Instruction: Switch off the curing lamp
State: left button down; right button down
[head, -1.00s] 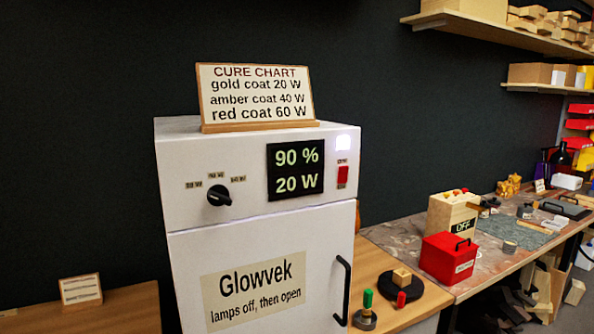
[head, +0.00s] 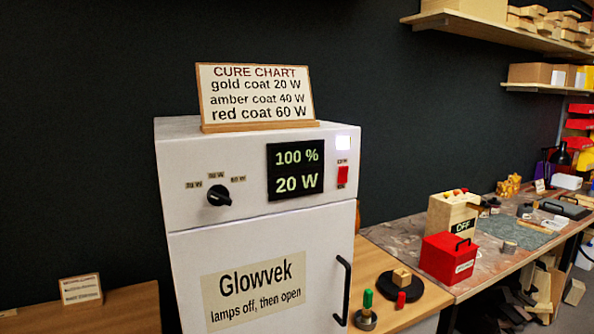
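The white curing cabinet (head: 240,245) stands in the middle of the head view, its door closed. Its display (head: 296,169) reads "100 %" and "20 W". A red switch (head: 343,175) sits right of the display, below a small indicator light (head: 343,142) that glows white. A black power knob (head: 219,195) is at the left of the panel, with small watt labels around it. The door label reads "Glowvek, lamps off, then open". The black door handle (head: 344,290) is on the right edge. Neither of my grippers is in view.
A cure chart (head: 257,95) stands on top of the cabinet. To the right, a bench holds a red box (head: 448,258), a wooden box (head: 452,217) marked "OFF", and small green- and red-topped items. A small card (head: 81,289) stands at lower left.

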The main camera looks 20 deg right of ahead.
aim_at(343, 177)
jog(key=i+j+z, duration=0.1)
jog(key=j+z, duration=0.3)
jog(key=j, duration=0.25)
jog(key=j+z, duration=0.45)
jog(key=j, duration=0.2)
